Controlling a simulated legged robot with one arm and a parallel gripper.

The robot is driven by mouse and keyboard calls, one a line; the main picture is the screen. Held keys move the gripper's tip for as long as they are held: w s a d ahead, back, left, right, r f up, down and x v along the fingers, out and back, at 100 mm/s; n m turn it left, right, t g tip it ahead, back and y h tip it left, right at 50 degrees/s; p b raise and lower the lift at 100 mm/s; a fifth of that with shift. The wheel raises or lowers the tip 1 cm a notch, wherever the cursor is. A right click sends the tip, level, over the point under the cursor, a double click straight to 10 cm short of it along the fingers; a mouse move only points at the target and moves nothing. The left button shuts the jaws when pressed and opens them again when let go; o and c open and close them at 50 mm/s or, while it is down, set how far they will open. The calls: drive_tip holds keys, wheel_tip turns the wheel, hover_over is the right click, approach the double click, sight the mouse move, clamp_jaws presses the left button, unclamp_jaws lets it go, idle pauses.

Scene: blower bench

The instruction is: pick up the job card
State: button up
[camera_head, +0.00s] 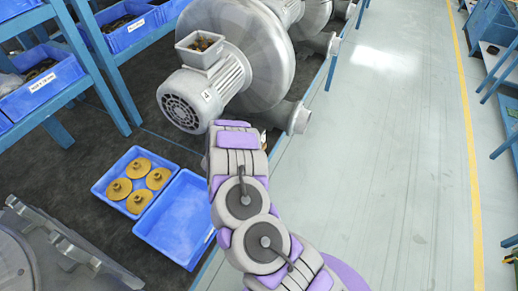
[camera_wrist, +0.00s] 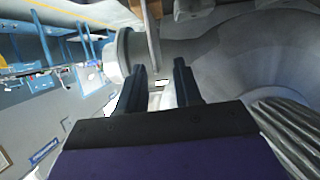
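I cannot clearly make out the job card in either view. A small pale patch (camera_wrist: 160,84) shows between my fingertips in the wrist view, too small to identify. A small white and brown bit (camera_head: 263,138) shows beside my arm near the blower's outlet in the head view, also not clear. My gripper (camera_wrist: 158,82) has its two dark fingers apart, close to the grey blower (camera_wrist: 235,55) and its round outlet flange (camera_wrist: 118,55). In the head view my arm hides the gripper.
The large blower (camera_head: 250,50) with its finned motor (camera_head: 205,92) stands on the dark bench mat. A blue tray (camera_head: 112,170) of brass-coloured discs and an empty blue tray (camera_head: 178,222) lie left of my arm. Blue shelving (camera_head: 100,60) stands at left. The floor (camera_head: 400,150) at right is clear.

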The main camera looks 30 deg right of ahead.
drive_tip(key=shift+w+d+f, duration=0.15)
drive_tip(key=shift+w+d, duration=0.05)
drive_tip(key=shift+d, duration=0.4)
drive_tip(key=b+x, duration=0.1)
drive_tip(key=x, duration=0.3)
drive_tip(key=shift+w+d+f, duration=0.1)
drive_tip(key=shift+d+f, duration=0.05)
drive_tip(key=shift+f, duration=0.05)
drive_tip(key=shift+c, duration=0.4)
clamp_jaws()
